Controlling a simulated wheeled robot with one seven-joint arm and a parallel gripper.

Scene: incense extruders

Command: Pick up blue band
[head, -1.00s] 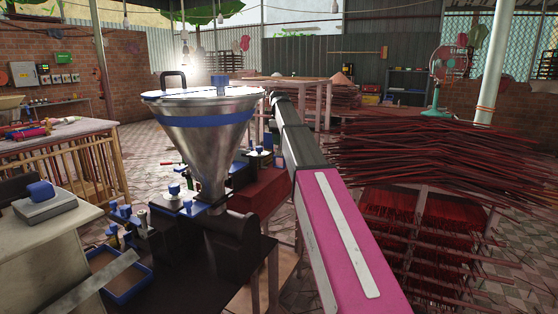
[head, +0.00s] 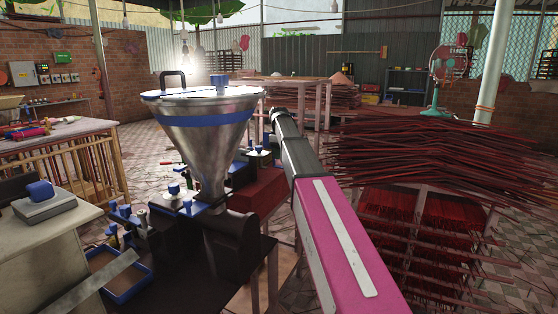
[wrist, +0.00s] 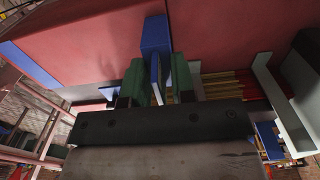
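In the wrist view, two green fingers of my gripper (wrist: 157,88) stand apart with a thin upright blue piece (wrist: 155,72) between them. I cannot tell whether this piece is the blue band or whether the fingers touch it. A larger blue block (wrist: 155,36) rises just beyond, against a red surface. In the head view, a blue band (head: 205,119) runs around the steel funnel (head: 205,145), under its rim. My arm reaches forward to the right of the funnel, and the gripper itself is hidden there.
A dark extruder table (head: 180,275) stands under the funnel, with a blue tray (head: 127,285) at its left. Several incense sticks (head: 420,155) lie stacked on a rack to the right. A red box-like machine (head: 262,188) stands behind the funnel, close to my arm.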

